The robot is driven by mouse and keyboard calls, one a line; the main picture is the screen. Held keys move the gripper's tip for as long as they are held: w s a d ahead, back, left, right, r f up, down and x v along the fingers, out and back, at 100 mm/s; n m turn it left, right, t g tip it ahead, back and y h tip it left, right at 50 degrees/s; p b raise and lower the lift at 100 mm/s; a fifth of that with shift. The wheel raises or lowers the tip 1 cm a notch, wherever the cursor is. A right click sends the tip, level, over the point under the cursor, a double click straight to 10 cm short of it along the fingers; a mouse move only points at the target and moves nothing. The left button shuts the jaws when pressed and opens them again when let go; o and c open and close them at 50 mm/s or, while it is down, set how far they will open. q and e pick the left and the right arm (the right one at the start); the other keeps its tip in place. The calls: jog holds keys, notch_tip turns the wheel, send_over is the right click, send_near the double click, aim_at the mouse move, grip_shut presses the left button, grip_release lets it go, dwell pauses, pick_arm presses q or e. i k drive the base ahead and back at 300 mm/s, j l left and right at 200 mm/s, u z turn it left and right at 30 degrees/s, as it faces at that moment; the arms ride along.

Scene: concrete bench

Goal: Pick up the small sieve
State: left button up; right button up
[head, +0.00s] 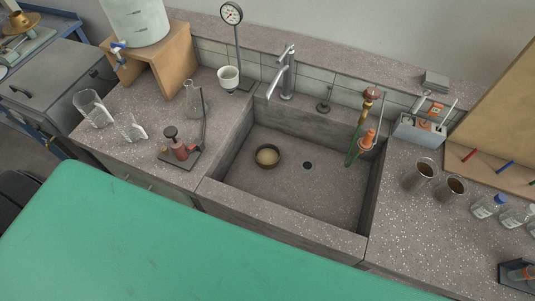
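A small round dish-like thing with a dark rim and a tan inside, which looks like the small sieve (267,156), lies in the left part of the sink basin (304,196). It seems to rest flat on the basin floor, to the left of the drain. Its mesh is too small to make out. Neither of my grippers is in view.
A tap (284,73) overhangs the sink's back edge. Green and orange fittings (366,138) stand at its right side. A red-brown device (180,149) and glassware stand left, dark cups (420,175) right. A green surface (150,245) fills the foreground.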

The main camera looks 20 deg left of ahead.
aim_at(266, 155)
jog(key=k, duration=1)
